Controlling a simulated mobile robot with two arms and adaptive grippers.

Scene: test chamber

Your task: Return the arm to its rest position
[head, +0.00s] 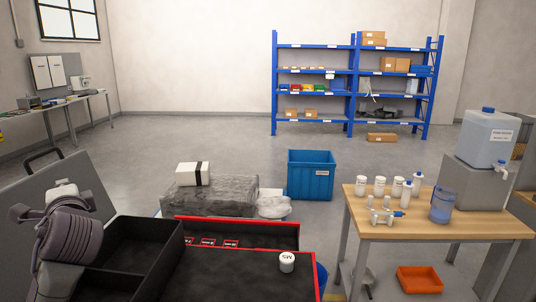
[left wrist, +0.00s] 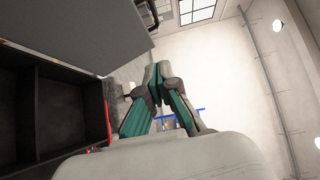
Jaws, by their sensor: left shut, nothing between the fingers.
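My left arm (head: 70,235) is folded upright at the left edge of the head view, beside the black open compartments of a case. In the left wrist view my left gripper (left wrist: 157,72) has its teal-lined fingers meeting at the tips. It is shut and empty, with nothing touching it. My right arm and right gripper are not in view.
The black case (head: 135,222) with a raised grey lid (head: 33,202) is close by the left arm. A wooden table (head: 440,224) with bottles stands right. Blue bin (head: 311,176) and shelves (head: 352,85) are beyond.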

